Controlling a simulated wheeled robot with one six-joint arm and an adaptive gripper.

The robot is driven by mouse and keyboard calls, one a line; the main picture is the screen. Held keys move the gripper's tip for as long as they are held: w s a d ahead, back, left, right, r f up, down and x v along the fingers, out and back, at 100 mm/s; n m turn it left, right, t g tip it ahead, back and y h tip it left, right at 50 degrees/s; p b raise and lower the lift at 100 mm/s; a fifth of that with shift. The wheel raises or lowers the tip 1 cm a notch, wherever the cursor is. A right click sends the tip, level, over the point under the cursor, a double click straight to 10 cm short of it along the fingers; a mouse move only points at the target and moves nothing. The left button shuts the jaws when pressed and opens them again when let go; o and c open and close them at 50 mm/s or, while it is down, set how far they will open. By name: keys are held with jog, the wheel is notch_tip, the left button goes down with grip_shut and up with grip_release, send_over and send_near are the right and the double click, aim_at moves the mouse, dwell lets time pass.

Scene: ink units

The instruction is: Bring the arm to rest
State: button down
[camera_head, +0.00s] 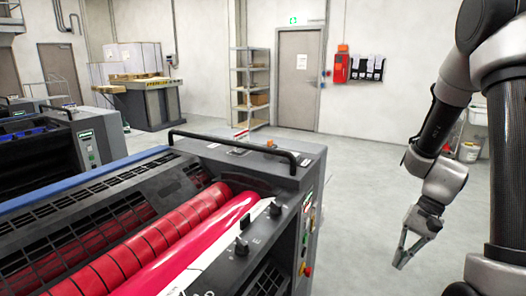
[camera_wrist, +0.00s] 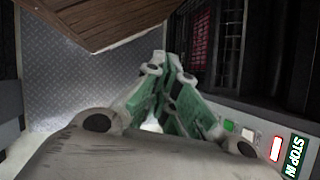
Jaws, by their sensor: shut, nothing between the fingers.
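My arm (camera_head: 438,130) hangs down at the right of the head view, folded at the elbow. My gripper (camera_head: 402,264) points down over the grey floor, to the right of the printing machine and apart from it. In the wrist view my gripper (camera_wrist: 172,58) shows its green-sided fingers brought together at the tips. Nothing is held between them.
The ink unit with red rollers (camera_head: 190,225) fills the lower left, with a dark handrail (camera_head: 235,144) on top. Open floor (camera_head: 365,170) lies beyond. A shelf rack (camera_head: 250,85) and door (camera_head: 298,80) stand at the back. The wrist view shows a wooden surface (camera_wrist: 95,22) and ridged metal plate (camera_wrist: 75,80).

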jog(key=s+r+n+t+h, duration=0.2)
jog(key=s+r+n+t, duration=0.1)
jog(key=r, duration=0.8)
jog(key=s+d+r+n+t+h, duration=0.1)
jog(key=s+r+n+t+h, duration=0.2)
jog(key=s+r, duration=0.4)
notch_tip(320, 180, up, 5)
jog(key=shift+r+n+t, duration=0.1)
jog(key=shift+n+t, duration=0.6)
jog(key=shift+n, duration=0.2)
